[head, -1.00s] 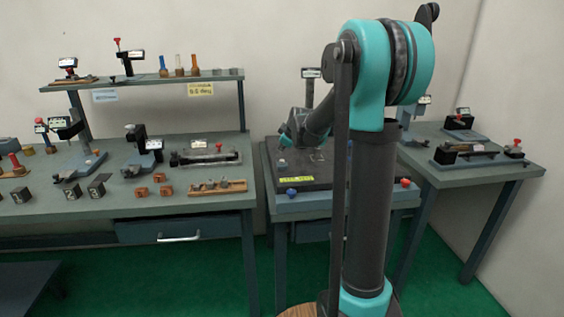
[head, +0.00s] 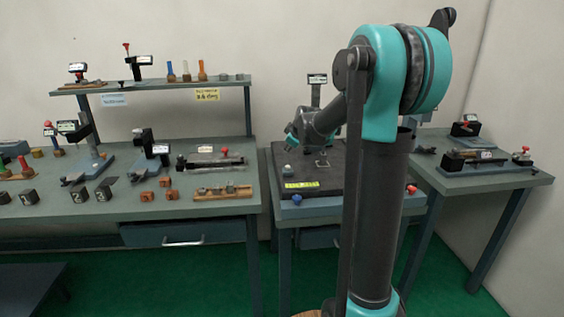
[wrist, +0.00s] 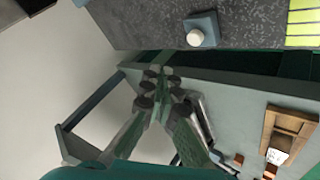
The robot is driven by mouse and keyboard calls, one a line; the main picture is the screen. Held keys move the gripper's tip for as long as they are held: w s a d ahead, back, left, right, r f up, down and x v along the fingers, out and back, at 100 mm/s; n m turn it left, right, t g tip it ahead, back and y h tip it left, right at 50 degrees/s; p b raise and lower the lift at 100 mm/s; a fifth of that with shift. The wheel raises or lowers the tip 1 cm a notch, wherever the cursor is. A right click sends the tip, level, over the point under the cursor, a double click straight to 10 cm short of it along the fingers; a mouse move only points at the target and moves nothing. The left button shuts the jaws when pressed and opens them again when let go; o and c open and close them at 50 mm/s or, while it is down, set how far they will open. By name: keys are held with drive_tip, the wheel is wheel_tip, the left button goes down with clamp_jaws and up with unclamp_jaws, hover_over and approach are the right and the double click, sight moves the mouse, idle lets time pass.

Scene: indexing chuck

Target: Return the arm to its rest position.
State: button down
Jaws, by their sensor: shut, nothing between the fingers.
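My gripper (wrist: 160,82) shows in the wrist view with its dark-tipped fingers together and nothing between them. It appears in front of the left bench's end, beside the dark speckled plate (wrist: 150,22). In the head view my arm rises in front of the middle bench, bent at the teal elbow, and its far section reaches down over the left part of the dark plate (head: 335,185). My fingers cannot be made out there. Part of the plate is hidden behind my arm.
The left bench (head: 130,208) holds fixtures, dark blocks and a wooden tray (head: 222,192); a shelf (head: 150,87) stands at its back. A blue-grey block with a pale knob (wrist: 200,30) sits on the plate. A right bench (head: 480,178) holds more fixtures. Green floor (head: 180,280) lies in front.

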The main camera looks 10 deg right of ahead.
drive_tip(key=s+d+f+m+g, duration=0.1)
drive_tip(key=s+f+m, duration=0.2)
drive_tip(key=s, duration=1)
drive_tip(key=s+d+f+m+g+h, duration=0.1)
drive_tip(key=s+f+m, duration=0.3)
drive_tip(key=s+f, duration=0.5)
drive_tip(key=s+d+f+m+g+h, duration=0.1)
drive_tip(key=s+f+m, duration=0.3)
drive_tip(key=s, duration=1.4)
drive_tip(key=shift+s+d+f+g, duration=0.3)
drive_tip(key=shift+d+f+g, duration=0.2)
drive_tip(key=shift+f+g, duration=0.4)
